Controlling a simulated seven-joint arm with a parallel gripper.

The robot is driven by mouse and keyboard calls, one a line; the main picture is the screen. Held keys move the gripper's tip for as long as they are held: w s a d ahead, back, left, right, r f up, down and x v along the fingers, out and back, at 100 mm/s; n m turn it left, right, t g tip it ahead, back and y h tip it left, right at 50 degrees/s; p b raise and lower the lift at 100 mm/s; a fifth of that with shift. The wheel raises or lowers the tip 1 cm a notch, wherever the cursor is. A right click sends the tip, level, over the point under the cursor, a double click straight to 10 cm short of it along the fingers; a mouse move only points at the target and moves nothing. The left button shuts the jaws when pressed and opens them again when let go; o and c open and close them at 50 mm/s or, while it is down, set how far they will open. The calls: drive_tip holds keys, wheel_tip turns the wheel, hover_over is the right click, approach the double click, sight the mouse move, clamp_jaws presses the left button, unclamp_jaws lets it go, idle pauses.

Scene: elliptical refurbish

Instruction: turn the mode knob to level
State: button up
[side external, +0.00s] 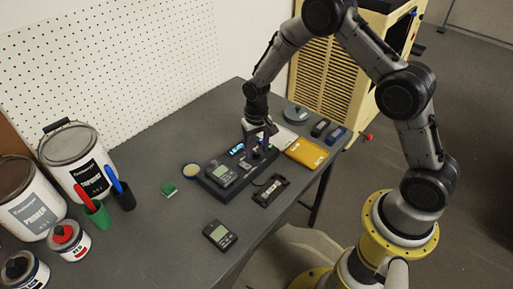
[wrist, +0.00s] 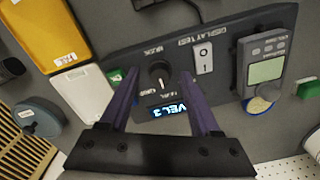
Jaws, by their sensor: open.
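The mode knob (wrist: 158,72) is a round black knob with a light pointer mark, on a dark panel (wrist: 228,55). A lit display (wrist: 168,111) beside it shows blue-white text ending in "VEL 3"; its left part is hidden by a finger. My gripper (wrist: 160,80) is open, its two purple fingers on either side of the knob with gaps visible. In the side external view my gripper (side external: 262,136) is low over the panel's far end, and the knob is hard to make out. The display also shows there (side external: 236,149).
The panel carries a white rocker switch (wrist: 204,57) and a grey meter (wrist: 265,70). A yellow case (side external: 306,152) and a white box (wrist: 84,95) lie close by. Paint cans (side external: 75,160) and pen cups stand at left.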

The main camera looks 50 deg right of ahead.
drive_tip(key=shift+r, duration=0.1)
wheel_tip(320, 180, up, 14)
idle(0.5)
wheel_tip(320, 180, up, 10)
drive_tip(key=t, duration=0.2)
hover_over(257, 151)
drive_tip(key=s, duration=0.2)
drive_tip(key=s+a+r+n+t, duration=0.1)
drive_tip(key=s+r+t, duration=0.1)
drive_tip(key=s+r, duration=0.55)
drive_tip(key=s+f+n, duration=0.1)
drive_tip(key=s, duration=0.8)
drive_tip(key=s+f+n+t, duration=0.1)
drive_tip(key=s+n, duration=0.1)
drive_tip(key=s, duration=0.7)
drive_tip(key=shift+s+a+f+n+t, duration=0.25)
drive_tip(key=shift+s+a+n+t, duration=0.05)
drive_tip(key=shift+s+a, duration=0.1)
